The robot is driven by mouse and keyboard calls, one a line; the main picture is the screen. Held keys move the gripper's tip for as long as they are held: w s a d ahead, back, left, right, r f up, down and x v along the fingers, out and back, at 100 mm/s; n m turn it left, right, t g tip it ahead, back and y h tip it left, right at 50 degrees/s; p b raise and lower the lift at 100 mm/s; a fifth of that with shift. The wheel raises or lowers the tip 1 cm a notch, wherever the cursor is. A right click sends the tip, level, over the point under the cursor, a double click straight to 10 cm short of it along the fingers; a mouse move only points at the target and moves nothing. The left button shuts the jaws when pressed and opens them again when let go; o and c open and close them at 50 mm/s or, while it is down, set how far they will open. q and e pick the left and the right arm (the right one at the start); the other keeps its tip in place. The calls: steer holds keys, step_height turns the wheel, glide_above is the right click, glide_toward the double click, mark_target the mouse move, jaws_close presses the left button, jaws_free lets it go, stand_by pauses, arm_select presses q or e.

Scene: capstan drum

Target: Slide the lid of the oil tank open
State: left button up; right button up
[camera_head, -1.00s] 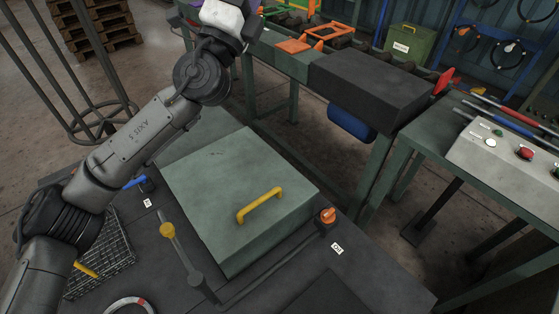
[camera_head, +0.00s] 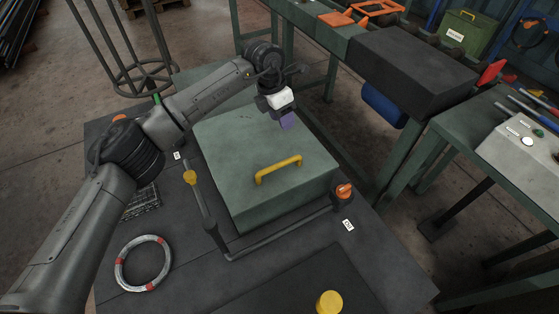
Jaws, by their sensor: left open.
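The oil tank's grey-green lid (camera_head: 238,142) is a large square slab in the middle of the head view, with a yellow bar handle (camera_head: 278,170) near its front side. The lid lies flat over the dark deck. My left gripper (camera_head: 288,121), with a white body and purple fingers, points down over the lid's far right part. It is open and apart from the handle, which is in front of it. Whether its fingertips touch the lid is hard to tell. My right gripper is not in view.
A pipe with a yellow-capped lever (camera_head: 190,178) and an orange knob (camera_head: 344,191) runs along the lid's left and front. A ring (camera_head: 143,263) lies on the deck at front left. A dark block (camera_head: 415,72) on a green bench stands at right.

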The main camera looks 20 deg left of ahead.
mark_target(278, 164)
arm_select(q)
steer(key=shift+g+y, duration=0.7)
steer(key=shift+g, duration=0.1)
steer(key=s+f+b, duration=0.1)
steer(key=f+b, duration=0.1)
steer(key=f, duration=0.2)
steer(key=s+f+b, duration=0.2)
steer(key=f, duration=0.3)
steer(key=s+f+b, duration=0.1)
steer(key=f+b, duration=0.1)
steer(key=f, duration=0.2)
steer(key=shift+s+d+f, duration=0.15)
steer(key=shift+d+f, duration=0.05)
steer(key=shift+f, duration=0.15)
steer(key=shift+c, duration=0.2)
jaws_close()
